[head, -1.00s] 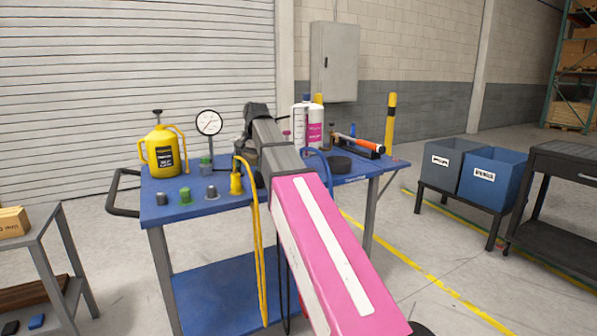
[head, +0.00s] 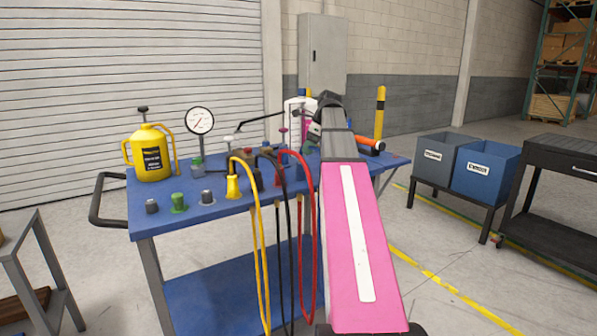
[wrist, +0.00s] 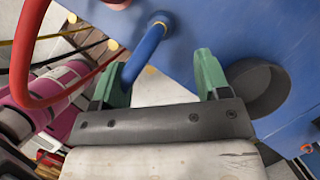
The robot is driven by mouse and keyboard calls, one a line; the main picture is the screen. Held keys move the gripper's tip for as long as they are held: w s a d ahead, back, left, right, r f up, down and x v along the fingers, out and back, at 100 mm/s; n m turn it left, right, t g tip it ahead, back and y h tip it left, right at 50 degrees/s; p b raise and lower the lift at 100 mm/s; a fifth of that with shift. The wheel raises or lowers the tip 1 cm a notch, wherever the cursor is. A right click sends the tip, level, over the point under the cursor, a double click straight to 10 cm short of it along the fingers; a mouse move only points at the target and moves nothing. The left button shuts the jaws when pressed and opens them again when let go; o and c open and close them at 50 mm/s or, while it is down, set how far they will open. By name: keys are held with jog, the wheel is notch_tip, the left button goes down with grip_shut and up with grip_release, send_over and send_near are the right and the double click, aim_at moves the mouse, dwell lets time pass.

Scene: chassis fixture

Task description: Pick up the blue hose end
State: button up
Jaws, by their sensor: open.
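The blue hose (wrist: 147,52) shows in the wrist view. It curves from its blue end fitting (wrist: 161,23) at the top, against the blue bench, down beside the left finger. My gripper (wrist: 156,68) is open, with green fingers on both sides. The hose lies in the gap, much closer to the left finger, and I cannot tell whether it touches. In the head view my gripper end (head: 328,102) is over the right part of the bench. There my pink arm hides most of the blue hose.
The blue bench (head: 185,214) carries a yellow jug (head: 150,155), a dial gauge (head: 200,121) and several caps. Yellow (head: 260,235), black and red hoses (head: 314,225) hang over its front. A dark round dish (wrist: 258,88) sits right of my right finger.

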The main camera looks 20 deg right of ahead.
aim_at(300, 165)
jog(key=x, duration=1)
jog(key=shift+d+f, duration=0.15)
jog(key=shift+f, duration=0.15)
jog(key=c, duration=1.2)
jog(key=shift+o, duration=0.2)
jog(key=shift+r, duration=0.1)
jog(key=shift+r, duration=0.7)
notch_tip(300, 165, up, 2)
jog(key=shift+r, duration=0.25)
jog(key=s+a+r, duration=0.3)
jog(key=a+r, duration=0.4)
jog(key=a, duration=0.4)
jog(key=shift+s, duration=0.3)
